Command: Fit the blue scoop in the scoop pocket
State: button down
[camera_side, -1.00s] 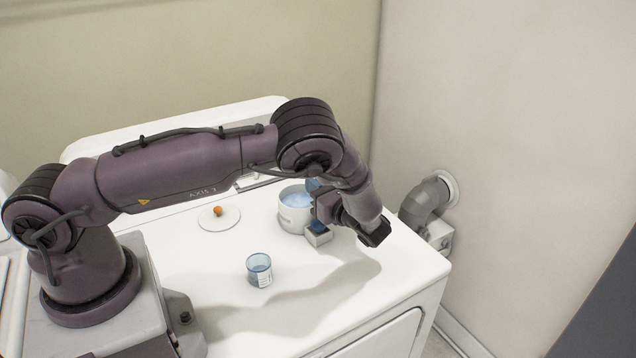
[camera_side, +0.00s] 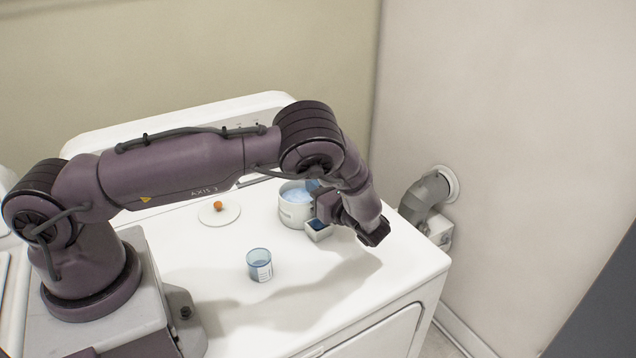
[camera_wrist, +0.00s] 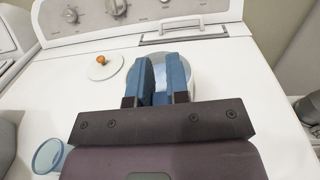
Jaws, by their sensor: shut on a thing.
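The blue scoop (camera_side: 318,225) shows as a small dark blue patch at the mouth of the small white scoop pocket (camera_side: 319,236), on the front right of the white tub (camera_side: 292,212). My gripper (camera_side: 315,197) is over the pocket and shut on the scoop. Its body hides much of the scoop, so I cannot tell how deep the scoop sits. In the wrist view the two blue fingers of my gripper (camera_wrist: 160,72) are in front of the tub, close together with a narrow blue part between them. The pocket is hidden there.
The tub holds pale blue powder. A white lid (camera_side: 219,214) with an orange knob lies left of it. A clear blue measuring cup (camera_side: 260,265) stands nearer the front. The white machine top is otherwise clear, with its right edge close to my wrist.

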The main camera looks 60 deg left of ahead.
jog(key=shift+f, duration=0.2)
jog(key=c, duration=0.5)
grip_release()
jog(key=shift+c, duration=0.2)
notch_tip(320, 180, up, 7)
dwell(0.7)
jog(key=s+d+n+g+h, duration=0.3)
jog(key=s+d+n+h, duration=0.2)
jog(key=s+n+h, duration=0.45)
jog(key=s+d+r+n+t+h, duration=0.3)
jog(key=s+r+t+h, duration=0.1)
jog(key=r, duration=0.5)
jog(key=s+d+r+n+t+h, duration=0.4)
jog(key=s+r+t, duration=0.2)
jog(key=s+r, duration=0.3)
jog(key=shift+r, duration=0.6)
